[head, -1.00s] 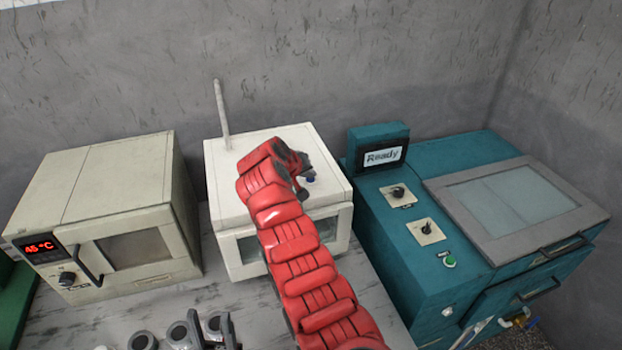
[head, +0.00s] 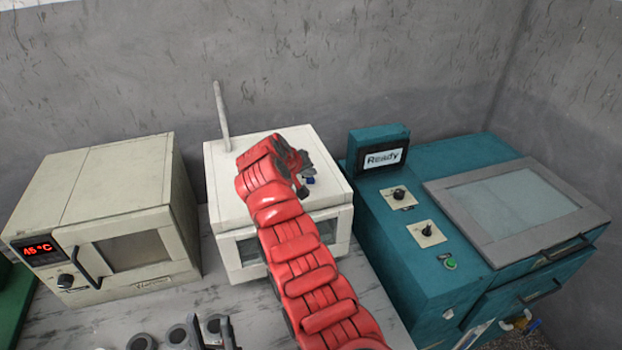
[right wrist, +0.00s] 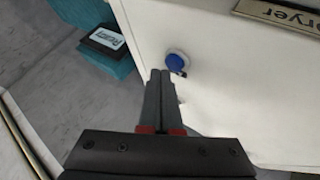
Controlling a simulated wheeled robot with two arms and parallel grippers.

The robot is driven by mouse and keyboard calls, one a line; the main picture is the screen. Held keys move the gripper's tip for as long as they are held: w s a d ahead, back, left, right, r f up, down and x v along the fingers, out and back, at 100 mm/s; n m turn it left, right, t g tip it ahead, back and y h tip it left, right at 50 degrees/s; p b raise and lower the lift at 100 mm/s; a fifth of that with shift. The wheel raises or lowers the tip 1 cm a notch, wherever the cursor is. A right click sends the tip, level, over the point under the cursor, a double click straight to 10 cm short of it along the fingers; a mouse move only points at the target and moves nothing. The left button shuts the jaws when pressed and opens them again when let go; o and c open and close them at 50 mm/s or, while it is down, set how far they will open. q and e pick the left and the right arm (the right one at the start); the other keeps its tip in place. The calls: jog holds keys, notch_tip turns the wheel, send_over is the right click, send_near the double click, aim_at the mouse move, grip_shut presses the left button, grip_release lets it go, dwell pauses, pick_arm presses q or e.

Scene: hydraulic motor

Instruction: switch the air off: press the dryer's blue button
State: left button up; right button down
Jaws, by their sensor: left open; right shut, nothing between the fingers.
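The dryer (head: 222,188) is the white box in the middle of the head view. Its blue button (head: 311,181) is on the top, partly behind my right gripper; the round blue button also shows clearly in the right wrist view (right wrist: 176,61). My right gripper (head: 304,188) is over the dryer top, shut and empty. In the right wrist view its closed fingertips (right wrist: 160,73) are right beside the button's lower left edge; I cannot tell whether they touch it. My left gripper (head: 211,319) is open at the bottom of the head view, in front of the dryer.
A beige oven (head: 110,190) showing 45 °C stands left of the dryer. A teal machine (head: 400,250) with a "Ready" display (head: 383,158) stands to its right. A thin pipe (head: 221,115) rises at the dryer's back left.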

aim_at(309, 182)
jog(key=shift+r, duration=2.75)
